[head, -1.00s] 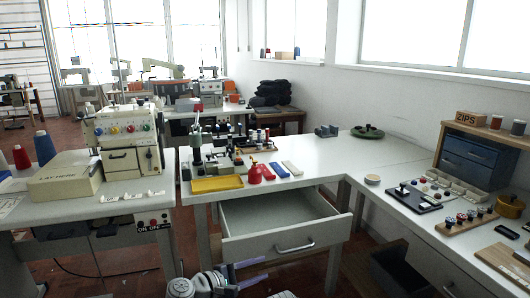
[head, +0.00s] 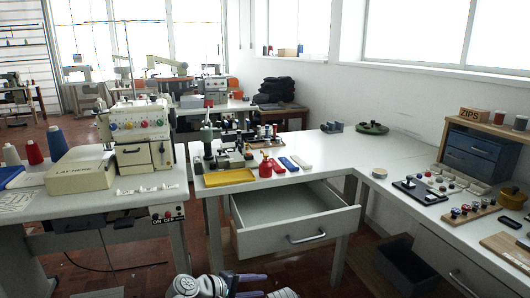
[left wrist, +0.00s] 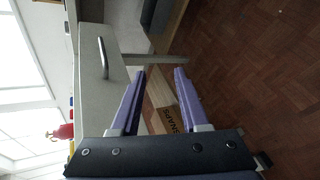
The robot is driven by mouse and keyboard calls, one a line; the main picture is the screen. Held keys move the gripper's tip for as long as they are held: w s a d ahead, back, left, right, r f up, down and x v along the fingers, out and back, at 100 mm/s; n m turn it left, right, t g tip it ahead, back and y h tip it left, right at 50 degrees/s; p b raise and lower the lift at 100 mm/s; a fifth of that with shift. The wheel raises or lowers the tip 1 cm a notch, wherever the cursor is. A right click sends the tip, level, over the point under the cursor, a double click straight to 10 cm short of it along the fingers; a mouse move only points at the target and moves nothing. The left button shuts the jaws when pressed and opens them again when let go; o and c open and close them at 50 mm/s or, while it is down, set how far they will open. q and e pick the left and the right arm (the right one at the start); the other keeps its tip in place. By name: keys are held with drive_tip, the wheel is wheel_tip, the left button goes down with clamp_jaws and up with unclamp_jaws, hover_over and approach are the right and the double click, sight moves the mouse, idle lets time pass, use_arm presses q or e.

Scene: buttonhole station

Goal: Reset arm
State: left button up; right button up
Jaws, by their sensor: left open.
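My left gripper (head: 268,286) is low at the bottom edge of the head view, in front of the open drawer (head: 322,239) and below it. Its two purple fingers are apart with nothing between them. In the left wrist view the open left gripper (left wrist: 160,72) shows from behind its dark palm. The drawer front with its metal handle (left wrist: 103,57) lies beyond the fingers to the left there. My right gripper is in neither view.
The white table (head: 330,158) holds a yellow tray (head: 228,177) and small tools. A sewing machine (head: 140,140) stands at the left. A wooden box with lettering (left wrist: 163,110) shows behind the fingers. Floor (left wrist: 265,70) is clear at right.

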use_arm(q)
drive_tip(key=s+a+f+m+g+y, duration=0.3)
drive_tip(key=s+a+f+m+y, duration=0.15)
drive_tip(key=a+f, duration=0.2)
drive_tip(key=s+a+f+m+g+y, duration=0.3)
drive_tip(key=s+a+f+m+y, duration=0.1)
drive_tip(key=a+f+m+y, duration=0.25)
drive_tip(key=s+d+r+m+g+y, duration=0.1)
drive_tip(key=s+d+m, duration=0.2)
drive_tip(key=s+d, duration=0.45)
wheel_tip(320, 180, up, 34)
drive_tip(key=w+d+p, duration=0.1)
drive_tip(key=d+p, duration=0.1)
drive_tip(key=p, duration=3.1)
drive_tip(key=shift+w+p, duration=0.3)
drive_tip(key=shift+p, duration=0.05)
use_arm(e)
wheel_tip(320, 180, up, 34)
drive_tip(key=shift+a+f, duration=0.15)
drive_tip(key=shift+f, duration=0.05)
use_arm(q)
drive_tip(key=shift+f, duration=0.15)
